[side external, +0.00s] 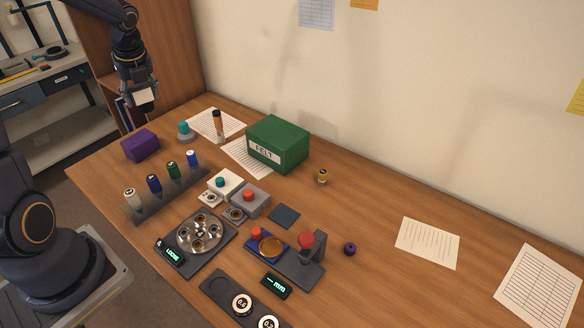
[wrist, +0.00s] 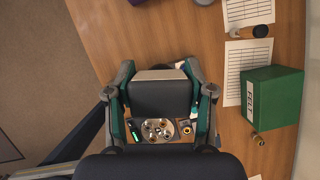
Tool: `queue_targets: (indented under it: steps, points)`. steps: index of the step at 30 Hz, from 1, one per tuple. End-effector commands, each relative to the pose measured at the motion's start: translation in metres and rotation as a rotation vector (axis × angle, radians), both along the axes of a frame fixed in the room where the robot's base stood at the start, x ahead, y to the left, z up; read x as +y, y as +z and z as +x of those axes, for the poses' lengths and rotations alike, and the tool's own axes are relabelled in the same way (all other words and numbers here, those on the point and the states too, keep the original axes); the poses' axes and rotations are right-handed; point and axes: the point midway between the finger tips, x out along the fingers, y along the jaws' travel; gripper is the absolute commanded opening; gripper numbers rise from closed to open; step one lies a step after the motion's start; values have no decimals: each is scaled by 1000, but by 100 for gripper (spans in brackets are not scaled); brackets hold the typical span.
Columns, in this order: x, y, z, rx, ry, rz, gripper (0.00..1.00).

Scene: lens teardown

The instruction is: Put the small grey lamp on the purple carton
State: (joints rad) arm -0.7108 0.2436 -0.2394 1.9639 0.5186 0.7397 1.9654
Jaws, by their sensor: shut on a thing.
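My gripper (side external: 138,92) is raised in the air near the table's far left corner, above and behind the purple carton in the side view. In the wrist view its two fingers (wrist: 162,108) are shut on a boxy dark grey thing with a pale face (wrist: 158,97), which looks like the small grey lamp. Its pale face also shows in the side view (side external: 145,97). Its underside is hidden. The purple carton (side external: 141,145) sits closed on the table's left side, apart from the held thing. Only its edge (wrist: 136,2) shows in the wrist view.
A teal-topped grey disc (side external: 185,132) stands right of the carton, near an upright brown-and-black tool (side external: 217,126). A rack (side external: 165,194) of several coloured cylinders lies in front. The green felt box (side external: 278,144) stands further right. The carton's top is clear.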

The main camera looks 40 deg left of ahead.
Motion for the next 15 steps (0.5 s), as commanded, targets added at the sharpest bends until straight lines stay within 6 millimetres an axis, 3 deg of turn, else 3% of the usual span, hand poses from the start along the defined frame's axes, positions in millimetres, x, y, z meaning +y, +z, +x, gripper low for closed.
queue_targets:
  steps: [1, 6, 13, 15]
  points:
    - [22, 1, -18, -2, 59, 1, 9]
    - [64, 1, -59, -5, 176, 4, 9]
    - [93, 2, -95, -5, 268, 6, 9]
    - [91, -14, -93, 0, 258, 3, 9]
